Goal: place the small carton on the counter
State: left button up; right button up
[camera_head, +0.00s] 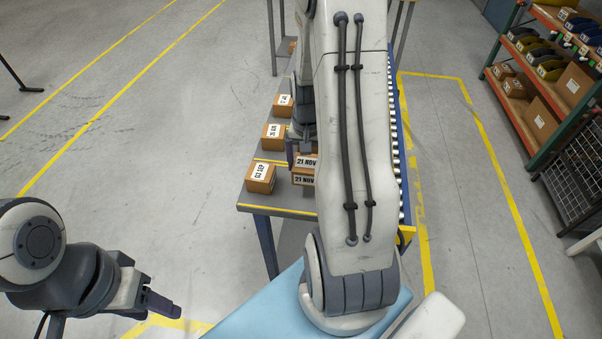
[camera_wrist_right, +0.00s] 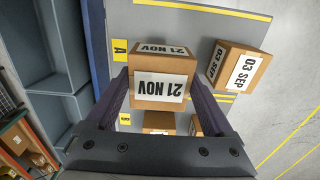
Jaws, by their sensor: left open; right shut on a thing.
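My right gripper (camera_wrist_right: 158,88) is shut on a small brown carton (camera_wrist_right: 165,62) with white "21 NOV" labels, one finger on each side. In the head view this carton (camera_head: 303,170) shows beside my right arm, which hides part of it. It is over or on the near end of the grey counter (camera_head: 272,202); I cannot tell whether it touches. The counter (camera_wrist_right: 195,22) also shows behind the carton in the right wrist view. My left gripper (camera_head: 163,304) is open and empty, low at the left, away from the counter.
A "03 SEP" carton (camera_wrist_right: 240,68) stands close beside the held one. More cartons (camera_head: 272,137) (camera_head: 283,106) stand farther along the counter's left side. Yellow A (camera_wrist_right: 120,49) and B (camera_wrist_right: 125,119) tags mark the counter. A roller track (camera_head: 399,170) runs along its right. Shelving (camera_head: 530,125) stands far right.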

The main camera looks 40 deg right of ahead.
aim_at(302, 176)
jog(key=shift+w+a+f, duration=0.3)
jog(key=shift+a+f, duration=0.15)
jog(key=shift+a, duration=0.1)
notch_tip(302, 176, down, 3)
jog(key=shift+f+p, duration=0.15)
jog(key=shift+p, duration=0.35)
jog(key=shift+f, duration=0.25)
jog(key=shift+f, duration=0.1)
jog(key=shift+f, duration=0.1)
jog(key=o, duration=1.5)
jog(key=shift+c, duration=0.2)
